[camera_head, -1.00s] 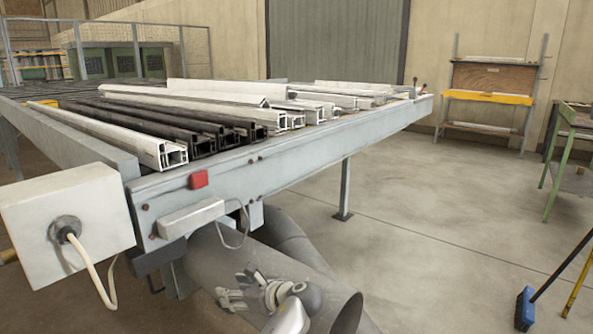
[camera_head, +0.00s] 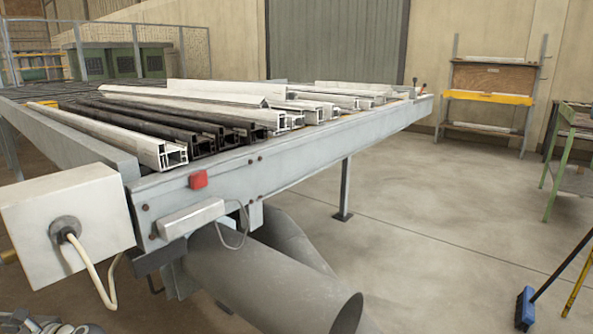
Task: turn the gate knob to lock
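No part that I can surely identify as the gate knob shows in the head view. Two small dark-tipped upright parts (camera_head: 419,86) stand at the far right corner of the profile bench (camera_head: 290,165); they are too small to read their setting. A piece of one gripper (camera_head: 40,327), seemingly my left, shows at the bottom left edge, below the grey box and well away from those parts. Most of it is cut off, so its fingers cannot be read. My other gripper is out of view.
White and black profiles (camera_head: 190,125) lie across the bench. A grey box (camera_head: 68,222) with a cable sticks out at the near left. Large grey pipes (camera_head: 270,285) lie below. A blue broom (camera_head: 525,308) stands at right.

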